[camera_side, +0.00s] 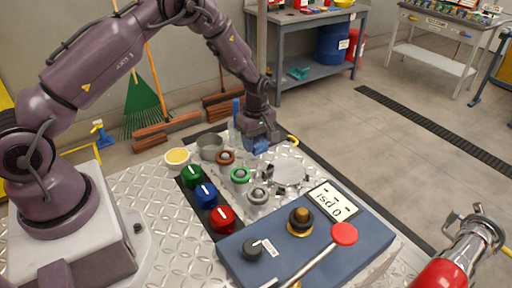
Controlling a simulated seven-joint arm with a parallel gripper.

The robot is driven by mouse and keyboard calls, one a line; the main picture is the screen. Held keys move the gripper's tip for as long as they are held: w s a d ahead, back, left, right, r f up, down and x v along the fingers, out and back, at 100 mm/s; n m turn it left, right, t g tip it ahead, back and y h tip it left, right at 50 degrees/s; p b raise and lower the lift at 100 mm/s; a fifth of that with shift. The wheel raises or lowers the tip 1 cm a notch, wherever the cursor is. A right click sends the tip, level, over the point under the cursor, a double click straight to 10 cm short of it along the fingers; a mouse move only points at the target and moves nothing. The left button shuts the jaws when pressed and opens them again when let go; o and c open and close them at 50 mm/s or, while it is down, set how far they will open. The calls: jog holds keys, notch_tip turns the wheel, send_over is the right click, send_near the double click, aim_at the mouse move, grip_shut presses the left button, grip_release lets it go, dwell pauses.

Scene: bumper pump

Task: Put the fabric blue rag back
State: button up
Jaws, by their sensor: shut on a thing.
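The blue rag (257,147) is a small piece of blue fabric under my gripper (259,140). My gripper points down and is shut on the rag, over the far part of the metal worktop. The fingertips are small and partly hidden by the rag and the gripper body. I cannot tell whether the rag touches the worktop.
A grey bowl (210,147) and a yellow-filled dish (177,157) stand left of the gripper. Nearer are ringed posts (240,175), green, blue and red knobs (206,194), a round metal plate (290,173) and a blue console (305,245) with a red-knobbed lever (344,234).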

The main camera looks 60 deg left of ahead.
jog(key=shift+s+f, duration=0.1)
jog(key=shift+f, duration=1.15)
jog(key=o, duration=0.9)
jog(key=shift+f, duration=0.15)
